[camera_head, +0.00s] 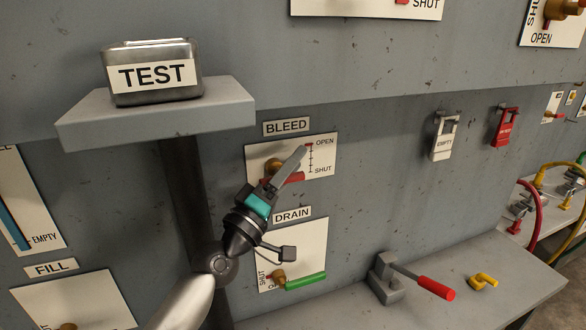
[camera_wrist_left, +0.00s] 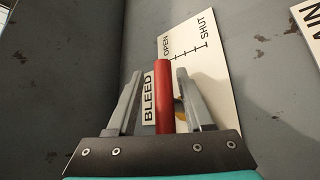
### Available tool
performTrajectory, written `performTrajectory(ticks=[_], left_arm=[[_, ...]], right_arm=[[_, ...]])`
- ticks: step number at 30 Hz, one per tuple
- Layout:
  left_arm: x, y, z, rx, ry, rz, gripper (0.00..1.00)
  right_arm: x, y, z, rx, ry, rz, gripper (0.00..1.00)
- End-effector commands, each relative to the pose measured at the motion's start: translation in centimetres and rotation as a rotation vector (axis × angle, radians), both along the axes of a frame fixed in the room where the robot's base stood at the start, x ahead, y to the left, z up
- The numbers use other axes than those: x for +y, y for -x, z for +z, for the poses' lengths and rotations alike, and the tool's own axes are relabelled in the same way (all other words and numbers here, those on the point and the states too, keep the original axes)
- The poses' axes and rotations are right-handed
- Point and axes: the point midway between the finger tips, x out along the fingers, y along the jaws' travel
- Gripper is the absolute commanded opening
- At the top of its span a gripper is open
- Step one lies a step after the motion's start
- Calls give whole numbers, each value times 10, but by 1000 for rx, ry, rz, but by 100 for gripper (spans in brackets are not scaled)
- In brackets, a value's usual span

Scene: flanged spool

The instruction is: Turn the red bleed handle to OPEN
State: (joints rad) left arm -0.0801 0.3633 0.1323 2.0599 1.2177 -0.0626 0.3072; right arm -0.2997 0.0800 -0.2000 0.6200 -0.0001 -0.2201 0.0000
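The red bleed handle (camera_head: 295,177) is on the white plate (camera_head: 323,160) under the BLEED label (camera_head: 286,126). In the left wrist view the red handle (camera_wrist_left: 163,95) stands between the two open fingers (camera_wrist_left: 156,85). A gap shows on its left and a narrower one on its right; the fingers are not closed on it. My right gripper is not in view.
The drain valve's green handle (camera_head: 305,281) is just below. A grey shelf (camera_head: 160,118) with a TEST box (camera_head: 153,72) juts out at upper left. A red-gripped lever (camera_head: 435,287) and yellow piece (camera_head: 484,281) are on the lower ledge.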

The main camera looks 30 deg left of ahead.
Motion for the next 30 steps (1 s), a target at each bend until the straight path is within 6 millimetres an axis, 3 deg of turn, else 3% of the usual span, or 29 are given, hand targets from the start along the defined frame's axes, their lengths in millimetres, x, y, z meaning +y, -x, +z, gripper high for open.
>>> performTrajectory(ticks=[14,30], left_arm=[[1,4,-5,6,0,1,52],[8,74,-36,8,-2,0,52]], right_arm=[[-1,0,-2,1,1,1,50],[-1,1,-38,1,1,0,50]])
